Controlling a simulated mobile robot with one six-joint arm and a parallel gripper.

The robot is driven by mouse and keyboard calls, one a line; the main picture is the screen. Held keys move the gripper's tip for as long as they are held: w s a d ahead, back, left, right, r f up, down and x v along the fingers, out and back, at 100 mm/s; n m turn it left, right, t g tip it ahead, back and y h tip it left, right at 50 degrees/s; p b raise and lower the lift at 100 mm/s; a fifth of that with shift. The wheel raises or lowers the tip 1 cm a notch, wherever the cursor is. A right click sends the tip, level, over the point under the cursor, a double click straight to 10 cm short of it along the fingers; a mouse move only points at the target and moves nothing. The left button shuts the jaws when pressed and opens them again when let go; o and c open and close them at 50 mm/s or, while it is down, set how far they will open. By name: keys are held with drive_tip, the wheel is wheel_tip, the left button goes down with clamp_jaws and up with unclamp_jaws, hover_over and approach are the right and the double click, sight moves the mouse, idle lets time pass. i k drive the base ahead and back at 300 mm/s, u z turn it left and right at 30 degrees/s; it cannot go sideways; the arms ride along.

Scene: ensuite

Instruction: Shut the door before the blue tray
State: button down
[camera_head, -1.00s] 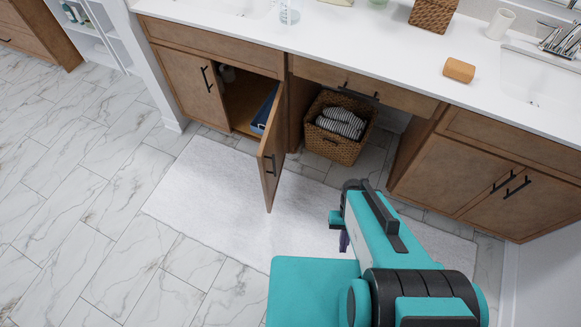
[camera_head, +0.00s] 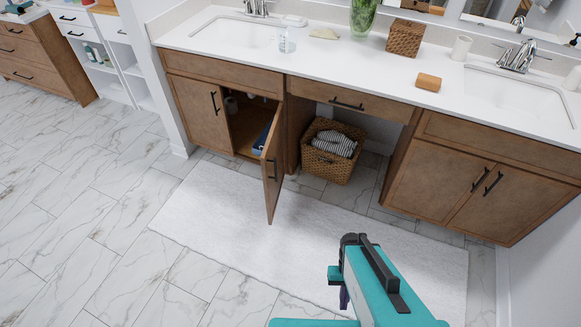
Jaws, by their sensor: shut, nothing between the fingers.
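The brown cabinet door (camera_head: 272,172) under the left part of the counter stands wide open, swung out towards me, with a black handle on its face. The blue tray (camera_head: 263,137) lies inside the open cabinet, partly hidden behind this door. My teal arm reaches up from the bottom of the picture, right of the door and apart from it.
A wicker basket (camera_head: 332,150) with striped towels stands in the open bay right of the door. A white rug (camera_head: 215,205) lies on the floor before the cabinets. Shut double doors (camera_head: 475,190) are at the right. The marble floor at left is clear.

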sight(272, 157)
drive_tip(key=z, duration=0.45)
drive_tip(key=k, duration=0.3)
drive_tip(key=u, duration=1.65)
drive_tip(key=i, duration=1)
drive_tip(key=u, duration=0.05)
